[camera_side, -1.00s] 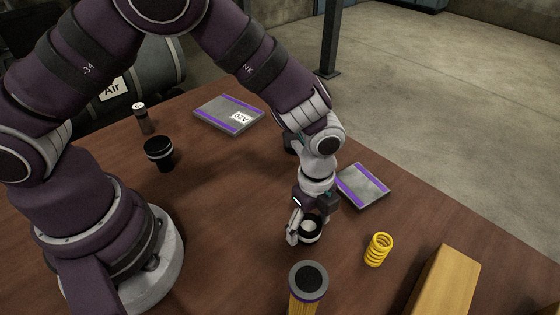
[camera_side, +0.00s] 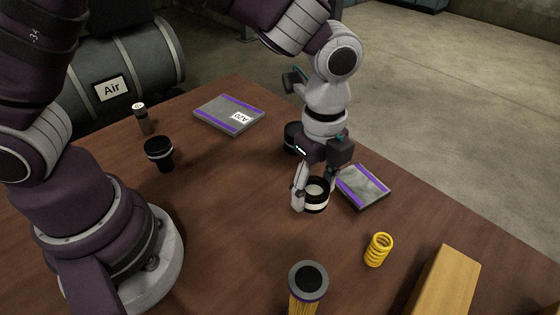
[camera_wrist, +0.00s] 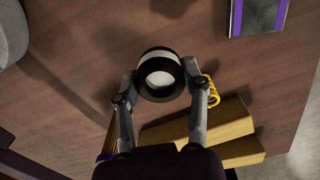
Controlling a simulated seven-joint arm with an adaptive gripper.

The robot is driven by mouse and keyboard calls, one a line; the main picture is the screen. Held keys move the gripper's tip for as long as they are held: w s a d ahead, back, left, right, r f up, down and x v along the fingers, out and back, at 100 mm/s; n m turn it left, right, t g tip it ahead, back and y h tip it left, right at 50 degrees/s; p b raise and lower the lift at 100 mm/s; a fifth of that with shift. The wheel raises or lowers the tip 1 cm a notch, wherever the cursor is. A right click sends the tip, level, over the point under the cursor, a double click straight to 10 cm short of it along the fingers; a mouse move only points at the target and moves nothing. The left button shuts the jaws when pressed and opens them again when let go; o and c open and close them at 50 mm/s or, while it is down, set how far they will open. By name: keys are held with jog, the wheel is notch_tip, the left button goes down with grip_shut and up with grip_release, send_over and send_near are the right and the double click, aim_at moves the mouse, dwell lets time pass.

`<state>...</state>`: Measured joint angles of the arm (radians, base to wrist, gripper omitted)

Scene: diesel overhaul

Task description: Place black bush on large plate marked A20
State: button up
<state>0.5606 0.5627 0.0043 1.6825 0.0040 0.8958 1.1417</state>
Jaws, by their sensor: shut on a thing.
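My gripper (camera_side: 316,190) is shut on the black bush (camera_side: 317,205), a short black ring with a white band and a pale inside. In the wrist view the bush (camera_wrist: 161,88) sits between the two fingertips, one on each side. It appears held above the table, left of the small plate in the side view. The large plate (camera_side: 215,112), grey with purple edge stripes, lies at the back of the table, bearing a white label that reads A20 (camera_side: 241,117). Its top is otherwise bare. My gripper is well to the right and front of it.
A small grey-purple plate (camera_side: 370,190) lies right of my gripper. A black flanged part (camera_side: 160,150) and a small cylinder (camera_side: 142,120) stand left. A black part (camera_side: 291,135) is partly hidden behind my gripper.

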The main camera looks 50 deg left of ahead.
jog(key=s+a+n, duration=0.1)
jog(key=a+n, duration=0.5)
jog(key=n, duration=0.3)
jog(key=s+a+f+n, duration=0.1)
jog(key=a+n, duration=0.6)
jog(key=n, duration=0.3)
jog(key=s+a+n, duration=0.1)
jog(key=a+n, duration=0.5)
jog(key=n, duration=0.3)
jog(key=shift+s+a+f+n, duration=0.3)
jog(key=shift+a+f, duration=0.05)
jog(key=s+a+n, duration=0.1)
jog(key=n, duration=0.2)
jog(key=s+a+n, duration=0.1)
jog(key=n, duration=0.1)
jog(key=s+a+n, duration=0.1)
jog(key=n, duration=0.2)
jog(key=shift+s+a+f+n, duration=0.15)
jog(key=shift+s+f+n, duration=0.15)
jog(key=shift+f, duration=0.05)
send_over(233, 127)
jog(key=shift+s+f, duration=0.2)
jog(key=shift+f, duration=0.6)
jog(key=shift+w+f, duration=0.1)
jog(key=shift+f, duration=1.6)
jog(key=shift+f, duration=0.1)
